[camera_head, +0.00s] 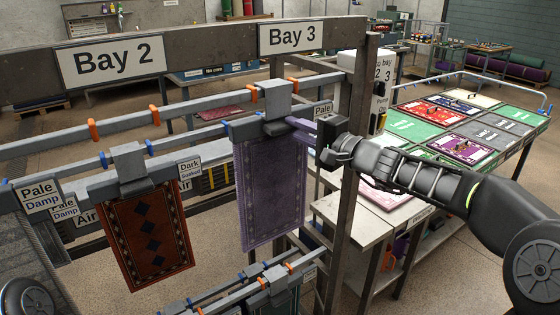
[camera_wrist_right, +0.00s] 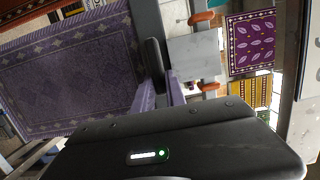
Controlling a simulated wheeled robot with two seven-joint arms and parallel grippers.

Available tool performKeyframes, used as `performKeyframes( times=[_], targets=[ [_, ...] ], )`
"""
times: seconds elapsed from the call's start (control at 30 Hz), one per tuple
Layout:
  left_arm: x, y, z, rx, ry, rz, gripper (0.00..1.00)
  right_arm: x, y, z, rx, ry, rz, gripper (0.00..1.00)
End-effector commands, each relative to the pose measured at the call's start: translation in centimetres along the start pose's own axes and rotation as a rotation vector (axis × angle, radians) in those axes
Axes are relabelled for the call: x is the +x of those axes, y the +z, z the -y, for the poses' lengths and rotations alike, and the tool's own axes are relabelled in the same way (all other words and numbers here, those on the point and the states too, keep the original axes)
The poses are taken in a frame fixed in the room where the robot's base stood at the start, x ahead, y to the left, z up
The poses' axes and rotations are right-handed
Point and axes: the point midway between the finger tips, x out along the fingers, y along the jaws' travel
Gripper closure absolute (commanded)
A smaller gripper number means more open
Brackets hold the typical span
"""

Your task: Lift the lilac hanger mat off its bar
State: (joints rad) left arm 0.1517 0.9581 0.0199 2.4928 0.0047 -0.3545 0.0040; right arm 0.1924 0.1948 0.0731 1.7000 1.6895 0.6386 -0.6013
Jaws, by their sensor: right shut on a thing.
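The lilac hanger mat (camera_head: 270,190) hangs upright from a grey hanger on the rail under the Bay 3 sign. It has a patterned border, and it fills the left of the right wrist view (camera_wrist_right: 70,75). My right gripper (camera_head: 291,126) reaches in from the right at the mat's upper right corner. It is shut on the dark grip of the mat's hanger, which shows between the fingers in the right wrist view (camera_wrist_right: 156,65). The grey hook still appears over the bar (camera_head: 330,80). My left gripper is not in view.
A red-brown mat with blue diamonds (camera_head: 148,235) hangs to the left under the Bay 2 sign (camera_head: 110,57). The frame's post (camera_head: 352,150) stands close behind my right gripper. A table with several coloured mats (camera_head: 455,110) is at the right. Lower rails run beneath the lilac mat.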

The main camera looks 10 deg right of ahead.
Motion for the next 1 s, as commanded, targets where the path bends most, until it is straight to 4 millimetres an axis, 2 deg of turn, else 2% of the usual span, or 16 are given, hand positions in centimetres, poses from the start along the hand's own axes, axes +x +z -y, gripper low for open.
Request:
performKeyframes(
  times=[0.37, 0.8, 1.0],
  targets=[
    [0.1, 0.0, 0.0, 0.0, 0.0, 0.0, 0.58, 0.0, 0.1, 0.8, -0.002, -0.004, 0.001, 1.0],
    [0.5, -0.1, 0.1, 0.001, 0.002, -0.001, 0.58, 0.0, 0.0, 3.9, -0.002, -0.006, 0.0, 1.0],
    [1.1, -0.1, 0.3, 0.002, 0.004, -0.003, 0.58, -1.7, 0.0, 3.7, -0.002, -0.005, -0.001, 1.0]
  ],
)
